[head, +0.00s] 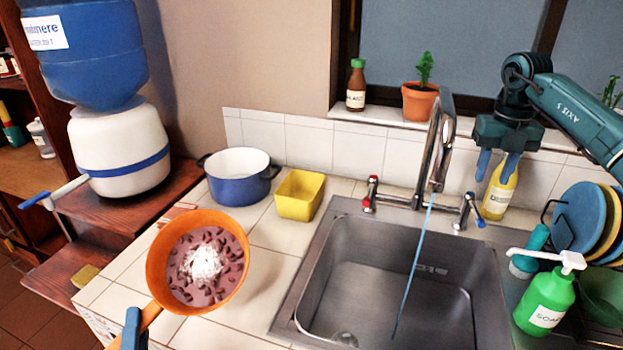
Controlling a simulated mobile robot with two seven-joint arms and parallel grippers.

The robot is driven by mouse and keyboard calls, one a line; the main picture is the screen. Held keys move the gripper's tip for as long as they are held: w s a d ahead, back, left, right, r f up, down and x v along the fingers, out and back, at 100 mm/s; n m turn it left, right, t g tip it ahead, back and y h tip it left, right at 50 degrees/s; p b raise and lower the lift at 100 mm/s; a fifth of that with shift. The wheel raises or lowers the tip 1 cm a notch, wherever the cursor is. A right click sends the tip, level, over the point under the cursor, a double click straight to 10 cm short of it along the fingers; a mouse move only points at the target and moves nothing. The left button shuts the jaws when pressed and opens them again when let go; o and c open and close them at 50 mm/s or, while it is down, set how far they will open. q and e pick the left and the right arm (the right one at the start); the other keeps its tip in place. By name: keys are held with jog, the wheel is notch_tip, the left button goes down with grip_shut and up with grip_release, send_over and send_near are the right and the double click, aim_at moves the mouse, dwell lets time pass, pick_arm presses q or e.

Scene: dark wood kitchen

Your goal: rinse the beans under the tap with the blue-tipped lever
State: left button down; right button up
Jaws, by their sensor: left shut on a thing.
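Brown beans with a white patch in the middle (203,263) lie in an orange long-handled pan (160,245) at the left front of the counter. My left gripper (131,328) is shut on its handle at the bottom edge; only a blue finger shows. I cannot tell whether the pan touches the counter. The chrome tap (437,140) stands behind the sink, with a red-tipped lever (370,194) on its left and a blue-tipped lever (470,212) on its right. A thin blue stream (416,255) falls from the spout.
The steel sink (345,250) is empty. A blue pot (240,188) and a yellow tub (299,207) stand left of it. Soap (545,303), a yellow bottle (499,190) and racked plates (577,222) crowd the right. A water dispenser (120,150) with a blue-tipped spout stands far left.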

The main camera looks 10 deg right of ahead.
aim_at(479, 213)
notch_tip(479, 213, down, 9)
jog(key=shift+f+p, duration=0.1)
jog(key=shift+p, duration=0.3)
jog(key=shift+c, duration=0.3)
grip_shut()
